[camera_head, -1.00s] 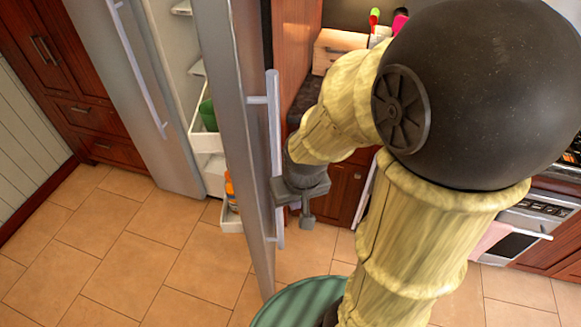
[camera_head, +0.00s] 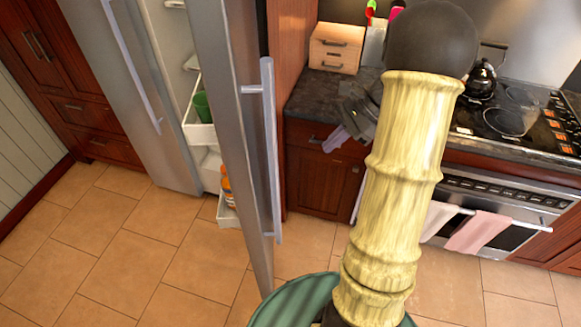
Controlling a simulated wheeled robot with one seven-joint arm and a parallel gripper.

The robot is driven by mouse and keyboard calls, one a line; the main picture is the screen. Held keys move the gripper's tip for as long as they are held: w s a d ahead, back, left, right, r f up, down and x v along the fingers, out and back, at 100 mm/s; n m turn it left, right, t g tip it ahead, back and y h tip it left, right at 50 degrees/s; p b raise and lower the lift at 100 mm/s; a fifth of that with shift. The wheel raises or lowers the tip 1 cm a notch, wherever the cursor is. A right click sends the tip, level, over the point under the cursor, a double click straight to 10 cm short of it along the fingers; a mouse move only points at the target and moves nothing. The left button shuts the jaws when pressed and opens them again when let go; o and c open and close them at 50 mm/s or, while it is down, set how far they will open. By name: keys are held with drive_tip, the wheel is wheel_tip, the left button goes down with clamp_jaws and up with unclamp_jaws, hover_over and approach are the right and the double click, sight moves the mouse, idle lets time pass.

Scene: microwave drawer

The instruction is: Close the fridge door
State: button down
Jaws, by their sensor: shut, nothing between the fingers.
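The grey fridge door (camera_head: 232,120) stands open, swung out toward me and seen nearly edge-on. Its long vertical handle (camera_head: 270,150) faces right. Shelves and white door bins (camera_head: 198,130) show in the gap between it and the other door (camera_head: 125,80), which looks closed. My gripper (camera_head: 336,140) is to the right of the handle, apart from it, in front of the counter's edge. It is shut and empty, and my arm hides part of it.
A dark counter (camera_head: 305,100) with a wooden drawer box (camera_head: 336,48) is behind my gripper. A stove (camera_head: 500,200) with hanging towels (camera_head: 478,232) is on the right. A green cup (camera_head: 202,107) and orange bottles (camera_head: 226,185) sit in the bins. Tiled floor (camera_head: 130,240) left of the door is clear.

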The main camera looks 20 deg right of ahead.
drive_tip(key=shift+w+d+r+m, duration=0.15)
drive_tip(key=shift+d+r+m, duration=0.1)
drive_tip(key=shift+d+m, duration=0.05)
drive_tip(key=w+a+f+p, duration=0.1)
drive_tip(key=a+f+p, duration=0.3)
drive_tip(key=a+f, duration=0.3)
drive_tip(key=a, duration=0.4)
drive_tip(key=shift+w, duration=0.15)
drive_tip(key=shift+a, duration=0.1)
